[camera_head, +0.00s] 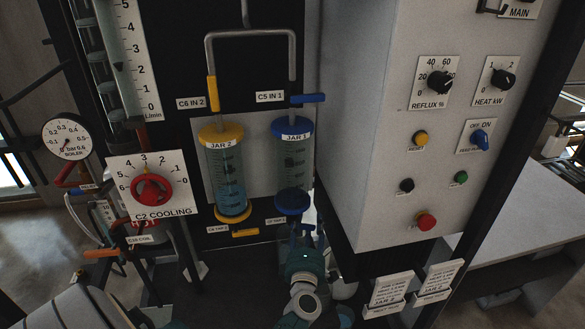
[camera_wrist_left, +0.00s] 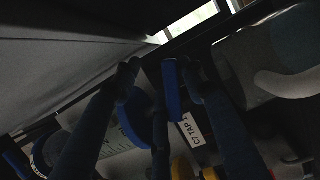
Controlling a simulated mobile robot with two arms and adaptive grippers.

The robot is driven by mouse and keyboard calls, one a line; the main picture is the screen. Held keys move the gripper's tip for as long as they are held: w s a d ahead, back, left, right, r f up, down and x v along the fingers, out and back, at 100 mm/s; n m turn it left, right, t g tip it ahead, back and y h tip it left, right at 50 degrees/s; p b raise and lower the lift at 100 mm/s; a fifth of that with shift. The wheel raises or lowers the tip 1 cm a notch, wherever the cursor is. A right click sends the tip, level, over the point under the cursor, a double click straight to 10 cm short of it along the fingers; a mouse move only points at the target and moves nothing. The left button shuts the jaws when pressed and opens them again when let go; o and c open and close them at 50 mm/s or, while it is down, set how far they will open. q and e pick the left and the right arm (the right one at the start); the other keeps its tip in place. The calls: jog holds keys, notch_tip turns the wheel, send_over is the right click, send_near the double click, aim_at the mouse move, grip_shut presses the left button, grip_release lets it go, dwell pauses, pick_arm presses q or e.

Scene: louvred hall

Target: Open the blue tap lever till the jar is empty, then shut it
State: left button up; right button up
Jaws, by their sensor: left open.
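Jar 1 (camera_head: 292,160) is a clear cylinder with blue caps on the panel; its liquid level is hard to tell. In the left wrist view, the blue tap lever (camera_wrist_left: 172,90) shows beside the label C7 TAP 1 (camera_wrist_left: 192,132). My left gripper (camera_wrist_left: 163,75) is open, with one finger on each side of the lever; I cannot tell if either touches it. In the head view the left gripper (camera_head: 308,236) is just below jar 1 and hides most of that lever. My right gripper is in neither view.
Yellow-capped jar 2 (camera_head: 226,172) stands left of jar 1, with its yellow tap lever (camera_head: 245,233) below. A blue inlet lever (camera_head: 308,98) lies level above jar 1. The grey control box (camera_head: 375,150) stands close on the right, with two card holders (camera_head: 390,292) below it.

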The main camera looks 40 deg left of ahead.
pick_arm(q)
jog(key=d+p+v, duration=0.1)
jog(key=v, duration=0.6)
jog(key=shift+w, duration=0.35)
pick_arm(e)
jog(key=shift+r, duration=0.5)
pick_arm(q)
jog(key=shift+s, duration=0.1)
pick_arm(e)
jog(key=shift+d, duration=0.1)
